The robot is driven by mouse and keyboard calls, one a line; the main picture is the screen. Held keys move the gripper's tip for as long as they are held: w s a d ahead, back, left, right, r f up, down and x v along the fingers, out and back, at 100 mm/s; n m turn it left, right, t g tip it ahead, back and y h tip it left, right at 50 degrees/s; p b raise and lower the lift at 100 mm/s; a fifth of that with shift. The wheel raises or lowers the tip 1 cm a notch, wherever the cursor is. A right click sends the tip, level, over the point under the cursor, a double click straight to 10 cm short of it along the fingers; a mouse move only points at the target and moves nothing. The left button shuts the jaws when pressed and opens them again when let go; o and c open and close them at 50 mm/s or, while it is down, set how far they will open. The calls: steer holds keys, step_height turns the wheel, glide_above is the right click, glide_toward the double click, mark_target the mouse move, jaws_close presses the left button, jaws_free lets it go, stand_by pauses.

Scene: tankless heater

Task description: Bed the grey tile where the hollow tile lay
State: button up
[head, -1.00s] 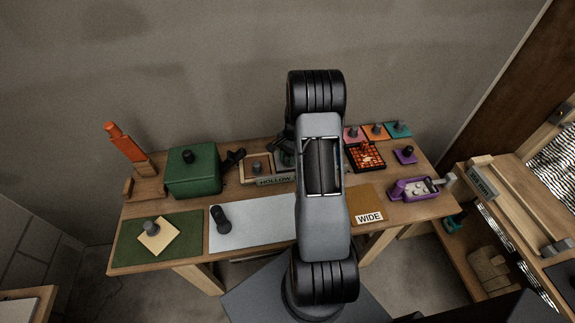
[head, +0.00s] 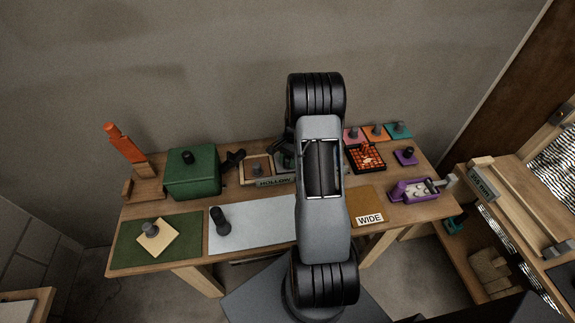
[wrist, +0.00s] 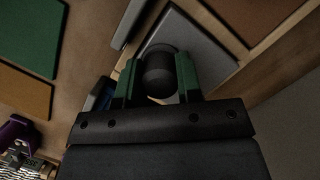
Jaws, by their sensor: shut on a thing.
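My gripper (wrist: 158,78) is shut on a dark round knob (wrist: 158,68) between its green fingers in the wrist view. The grey tile (wrist: 205,50) shows flat under the knob, beside pale wooden strips. I cannot tell whether it rests on the bed or hangs just above it. In the head view my arm hides most of this spot. The wooden frame there has a sign reading HOLLOW (head: 274,182) at its front. A cream tile (head: 163,243) with a grey knob lies on the green mat (head: 127,245) at the left.
A green box (head: 193,175) and an orange tool (head: 122,145) stand at the back left. The pale mat (head: 258,226) has a dark upright handle (head: 219,221) on it. Small coloured tiles (head: 377,132), a dark tray (head: 364,158) and a purple holder (head: 412,192) are at the right.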

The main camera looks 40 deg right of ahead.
steer(key=shift+f+b, duration=0.4)
steer(key=shift+f, duration=0.15)
stand_by(0.4)
steer(key=o, duration=1.1)
steer(key=b+v, duration=0.1)
steer(key=v, duration=1.2)
steer(key=shift+d+r, duration=0.15)
steer(key=shift+r, duration=0.25)
